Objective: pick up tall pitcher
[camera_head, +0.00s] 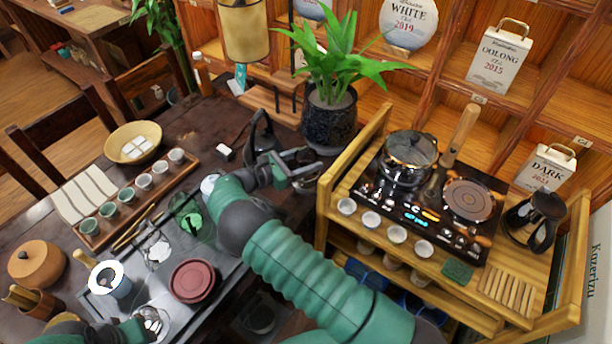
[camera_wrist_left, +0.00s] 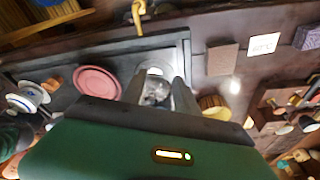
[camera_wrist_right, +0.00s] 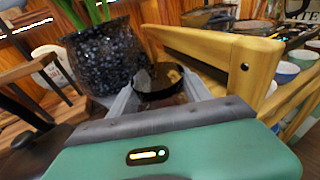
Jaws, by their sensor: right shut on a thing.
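My right gripper (camera_head: 298,168) is shut on a dark, clear-walled round vessel (camera_head: 305,184), which I take for the tall pitcher. In the right wrist view the pitcher (camera_wrist_right: 160,78) shows its round dark rim between the two fingers (camera_wrist_right: 160,98). It is beside the plant pot, left of the wooden cart; its base is hidden. My left gripper (camera_head: 148,326) is low at the left, by the tea tray. In the left wrist view its fingers (camera_wrist_left: 158,92) are apart, with a small glass vessel (camera_wrist_left: 156,88) showing between them.
A black plant pot (camera_head: 330,118) stands right behind the right gripper. The wooden cart (camera_head: 322,220) with a hot plate and cups is close on the right. A black stand-like object (camera_head: 262,136) is left of the pot. The tea tray (camera_head: 232,272) holds a red round dish (camera_head: 193,281).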

